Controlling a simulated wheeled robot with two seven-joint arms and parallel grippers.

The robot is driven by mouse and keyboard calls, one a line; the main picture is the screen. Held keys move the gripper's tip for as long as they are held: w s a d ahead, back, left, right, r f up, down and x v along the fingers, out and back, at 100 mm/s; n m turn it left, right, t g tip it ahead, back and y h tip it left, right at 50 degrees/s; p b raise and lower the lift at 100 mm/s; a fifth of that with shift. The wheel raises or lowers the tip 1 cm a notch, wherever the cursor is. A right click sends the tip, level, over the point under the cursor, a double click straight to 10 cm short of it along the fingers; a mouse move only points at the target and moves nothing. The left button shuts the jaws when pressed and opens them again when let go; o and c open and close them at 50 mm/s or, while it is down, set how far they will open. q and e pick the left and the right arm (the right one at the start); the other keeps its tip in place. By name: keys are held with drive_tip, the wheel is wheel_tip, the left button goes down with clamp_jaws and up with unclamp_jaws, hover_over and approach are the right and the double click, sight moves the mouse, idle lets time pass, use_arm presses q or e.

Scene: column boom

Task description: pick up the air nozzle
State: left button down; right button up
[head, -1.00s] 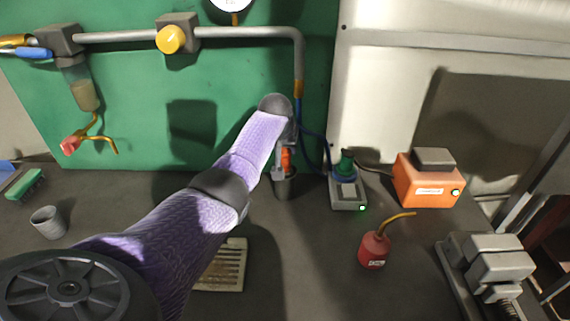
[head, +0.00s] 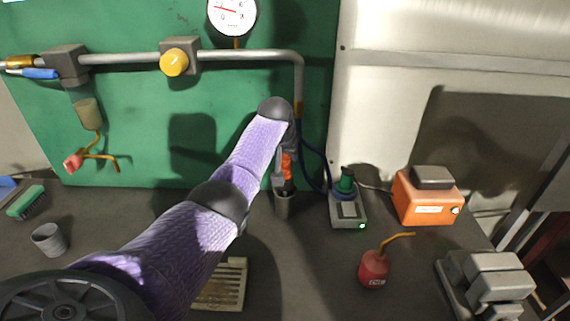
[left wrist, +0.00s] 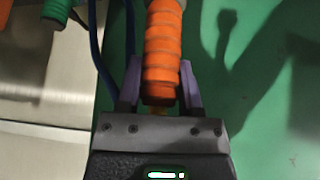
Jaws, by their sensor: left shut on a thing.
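The air nozzle, with an orange ribbed grip (head: 287,167), is upright over the dark grey cup-like holder (head: 284,207) at the back of the bench. Its lower end is hidden at the holder, so I cannot tell whether it is clear of it. In the left wrist view the orange grip (left wrist: 163,55) lies between the two purple-grey fingers of my left gripper (left wrist: 160,82), which is shut on it. In the head view my left gripper (head: 282,168) is partly hidden by my own arm. My right gripper is not in view.
A grey unit (head: 348,212) with a green-topped part stands just right of the holder, with a blue hose (head: 313,160) behind. An orange box (head: 428,200), a red oil can (head: 374,270) and a grey vise (head: 490,277) are further right. A pipe (head: 240,56) crosses the green panel.

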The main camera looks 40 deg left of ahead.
use_arm(q)
wheel_tip(320, 180, up, 9)
drive_tip(key=shift+f+p, duration=0.1)
drive_tip(key=shift+p, duration=0.65)
drive_tip(key=s+d+p, duration=0.2)
drive_tip(key=s+d, duration=0.2)
drive_tip(key=s, duration=0.4)
drive_tip(key=s+d+p, duration=0.1)
drive_tip(key=s+d, duration=0.4)
drive_tip(key=s, duration=0.3)
wheel_tip(320, 180, up, 10)
drive_tip(key=p, duration=1.3)
drive_tip(key=shift+w+a+f, duration=0.15)
drive_tip(key=shift+f, duration=0.1)
